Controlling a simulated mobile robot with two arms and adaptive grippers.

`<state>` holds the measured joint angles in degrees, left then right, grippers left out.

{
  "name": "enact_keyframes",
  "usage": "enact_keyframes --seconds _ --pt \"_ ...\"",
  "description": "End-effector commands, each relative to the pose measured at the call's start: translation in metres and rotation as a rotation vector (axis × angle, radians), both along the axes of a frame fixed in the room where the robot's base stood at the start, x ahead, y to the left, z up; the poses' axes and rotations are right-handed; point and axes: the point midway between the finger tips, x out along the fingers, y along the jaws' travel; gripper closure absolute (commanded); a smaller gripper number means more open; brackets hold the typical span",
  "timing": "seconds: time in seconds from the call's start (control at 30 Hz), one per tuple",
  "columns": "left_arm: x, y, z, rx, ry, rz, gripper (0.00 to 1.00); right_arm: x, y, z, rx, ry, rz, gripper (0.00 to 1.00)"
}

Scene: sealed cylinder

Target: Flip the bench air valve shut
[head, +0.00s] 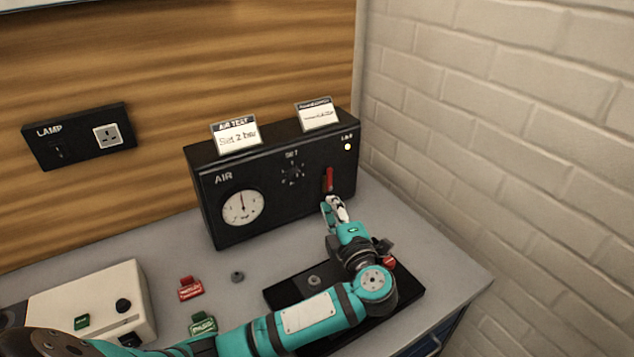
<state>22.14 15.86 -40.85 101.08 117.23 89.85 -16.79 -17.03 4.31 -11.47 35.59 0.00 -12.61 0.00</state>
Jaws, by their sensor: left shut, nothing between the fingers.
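The black air box (268,212) stands at the back of the bench against the wood panel. It carries a round white gauge (243,207), a SET dial (292,173) and a red valve lever (329,179) at the right of its front. The lever looks upright. My left gripper (332,203) is shut and empty, its fingertips just below the lever at the box front. I cannot tell whether they touch it. My right gripper is not in view.
A black tray (410,300) lies under my left arm. A red tag (190,288), a green tag (203,324) and a small grey part (237,276) lie left of it. A cream box (105,297) is at the left. A brick wall (520,150) bounds the right.

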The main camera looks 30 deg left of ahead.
Motion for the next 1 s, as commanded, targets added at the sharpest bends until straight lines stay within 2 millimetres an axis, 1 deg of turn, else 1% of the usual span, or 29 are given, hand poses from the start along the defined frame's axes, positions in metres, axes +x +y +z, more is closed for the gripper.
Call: enact_keyframes --seconds 0.03,0.2,0.47,0.57,0.8,1.0 --pt "0.000 0.000 -0.002 -0.001 -0.001 0.000 1.00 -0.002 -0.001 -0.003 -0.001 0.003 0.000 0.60" --pt "0.000 0.000 -0.001 0.000 0.000 0.001 1.00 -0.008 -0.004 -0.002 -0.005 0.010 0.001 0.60" --pt "0.003 0.003 -0.001 0.001 0.000 0.001 1.00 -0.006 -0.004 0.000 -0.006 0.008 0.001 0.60" --pt "0.010 0.011 0.001 0.004 -0.001 0.003 1.00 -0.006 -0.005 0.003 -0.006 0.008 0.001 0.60" --pt "0.041 0.043 0.002 0.005 -0.001 0.004 1.00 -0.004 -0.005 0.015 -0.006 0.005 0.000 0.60" --pt "0.062 0.063 0.001 0.004 0.001 0.002 1.00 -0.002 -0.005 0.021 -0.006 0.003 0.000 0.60"
